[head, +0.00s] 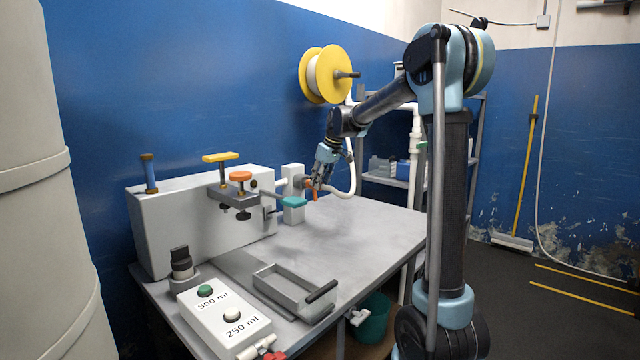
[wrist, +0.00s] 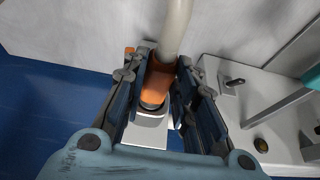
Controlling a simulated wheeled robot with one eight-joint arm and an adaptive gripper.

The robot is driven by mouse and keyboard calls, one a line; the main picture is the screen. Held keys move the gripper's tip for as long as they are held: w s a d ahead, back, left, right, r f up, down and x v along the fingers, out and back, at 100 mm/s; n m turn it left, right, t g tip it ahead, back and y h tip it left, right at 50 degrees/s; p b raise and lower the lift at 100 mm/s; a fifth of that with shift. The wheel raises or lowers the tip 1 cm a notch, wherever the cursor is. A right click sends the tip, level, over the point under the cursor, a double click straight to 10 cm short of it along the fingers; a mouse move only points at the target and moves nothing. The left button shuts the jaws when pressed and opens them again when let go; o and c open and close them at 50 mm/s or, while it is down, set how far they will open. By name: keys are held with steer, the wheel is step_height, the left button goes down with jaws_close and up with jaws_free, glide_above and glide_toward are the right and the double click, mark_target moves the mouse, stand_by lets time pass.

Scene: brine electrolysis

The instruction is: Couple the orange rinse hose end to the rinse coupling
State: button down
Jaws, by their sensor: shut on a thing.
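My gripper (head: 320,182) is shut on the orange rinse hose end (wrist: 160,80), which shows between the fingers in the wrist view. The white hose (wrist: 175,25) runs up out of it, and in the head view the hose (head: 347,185) loops behind my gripper toward the yellow reel. A dark ring shows at the hose end's lower rim, with a pale block (wrist: 150,130) just beyond it. In the head view a white upright fitting (head: 293,180) stands just left of my gripper; it looks like the rinse coupling. Whether hose end and coupling touch cannot be told.
A grey cabinet (head: 160,225) with yellow, orange and teal handles stands left of my gripper. A metal tray (head: 290,293) and a button box (head: 220,315) are at the bench front. The bench top (head: 365,230) is clear at right. A yellow reel (head: 313,75) hangs on the wall.

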steer(key=c, duration=1.2)
jaws_free()
steer(key=shift+a, duration=0.1)
steer(key=v, duration=1.1)
steer(key=s+d+f+m+h, duration=0.15)
steer(key=s+d+f, duration=0.25)
steer(key=s+d, duration=0.5)
steer(key=s+d+f+m, duration=0.3)
steer(key=s+d+f, duration=0.25)
steer(key=s, duration=0.55)
steer(key=s+d+f+m+h, duration=0.1)
steer(key=s+d+f, duration=0.4)
steer(key=s+f, duration=0.5)
steer(key=s+d+f+m+h, duration=0.1)
steer(key=s+d+f+m, duration=0.3)
steer(key=s+f, duration=0.6)
steer(key=shift+s+d+m+g, duration=0.3)
steer(key=shift+s+d+m, duration=0.1)
steer(key=shift+d, duration=0.1)
